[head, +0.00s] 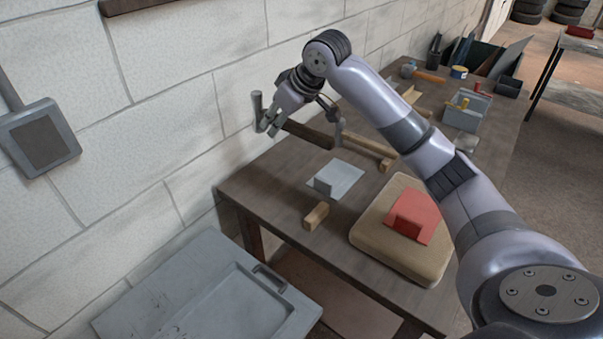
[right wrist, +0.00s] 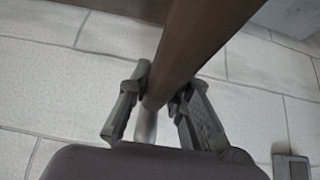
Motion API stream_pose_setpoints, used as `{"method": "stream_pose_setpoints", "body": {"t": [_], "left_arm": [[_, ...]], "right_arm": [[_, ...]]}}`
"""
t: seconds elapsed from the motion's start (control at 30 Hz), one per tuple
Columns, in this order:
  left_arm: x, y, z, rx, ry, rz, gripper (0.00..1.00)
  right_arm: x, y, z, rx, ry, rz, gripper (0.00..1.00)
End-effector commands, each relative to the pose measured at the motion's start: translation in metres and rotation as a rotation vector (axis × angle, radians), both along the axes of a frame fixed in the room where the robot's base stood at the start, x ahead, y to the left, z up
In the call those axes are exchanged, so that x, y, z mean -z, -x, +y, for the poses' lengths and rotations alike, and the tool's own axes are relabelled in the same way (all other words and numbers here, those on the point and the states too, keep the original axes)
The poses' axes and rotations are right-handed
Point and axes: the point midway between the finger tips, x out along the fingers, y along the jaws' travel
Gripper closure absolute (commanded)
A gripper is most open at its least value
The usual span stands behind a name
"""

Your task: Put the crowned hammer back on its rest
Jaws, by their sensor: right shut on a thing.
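My right gripper (head: 280,118) is in the air beyond the bench's left edge, near the wall. It is shut on a tool with a dark brown handle (head: 308,133), seemingly the hammer. The handle slants down to the right over the bench, towards a grey upright piece (head: 338,128); I cannot tell whether they are joined. In the right wrist view the brown handle (right wrist: 200,45) runs between the fingers, with a grey metal section (right wrist: 146,124) below. No crown mark is visible. A tan wooden rail (head: 368,147), possibly the rest, lies beneath, partly hidden. My left gripper is out of view.
On the bench (head: 275,185) are a grey angled plate (head: 343,177), a small wooden block (head: 316,216) and a beige pad (head: 378,250) bearing a red bracket (head: 411,215). Another, blue-headed hammer (head: 410,70) and a grey bin (head: 466,112) are farther back. The wall (head: 165,130) is close on the left.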

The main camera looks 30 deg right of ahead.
Motion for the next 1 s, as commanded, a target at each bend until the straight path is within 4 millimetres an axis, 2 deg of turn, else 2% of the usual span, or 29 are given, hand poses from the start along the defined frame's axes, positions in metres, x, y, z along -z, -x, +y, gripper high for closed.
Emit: {"method": "stream_pose_setpoints", "body": {"t": [0.03, 0.13, 0.33, 0.47, 0.6, 0.8, 1.0], "left_arm": [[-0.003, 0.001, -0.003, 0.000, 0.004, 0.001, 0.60], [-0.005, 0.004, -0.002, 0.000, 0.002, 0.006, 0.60], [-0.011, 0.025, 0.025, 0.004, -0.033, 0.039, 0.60], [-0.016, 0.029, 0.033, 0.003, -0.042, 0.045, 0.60], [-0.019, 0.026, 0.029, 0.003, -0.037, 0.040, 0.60], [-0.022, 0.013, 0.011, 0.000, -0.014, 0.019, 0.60], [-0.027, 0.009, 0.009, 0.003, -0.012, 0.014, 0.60]], "right_arm": [[0.004, 0.001, 0.006, -0.008, 0.001, 0.004, 1.00], [0.026, 0.002, 0.006, -0.006, 0.003, 0.010, 1.00], [0.079, 0.002, 0.005, -0.005, 0.002, 0.010, 1.00], [0.113, 0.003, 0.005, -0.005, 0.002, 0.009, 1.00], [0.140, 0.002, 0.006, -0.005, 0.000, 0.004, 1.00], [0.156, 0.001, 0.006, -0.005, 0.000, 0.002, 1.00], [0.186, 0.001, 0.006, -0.005, 0.000, 0.004, 1.00]]}}
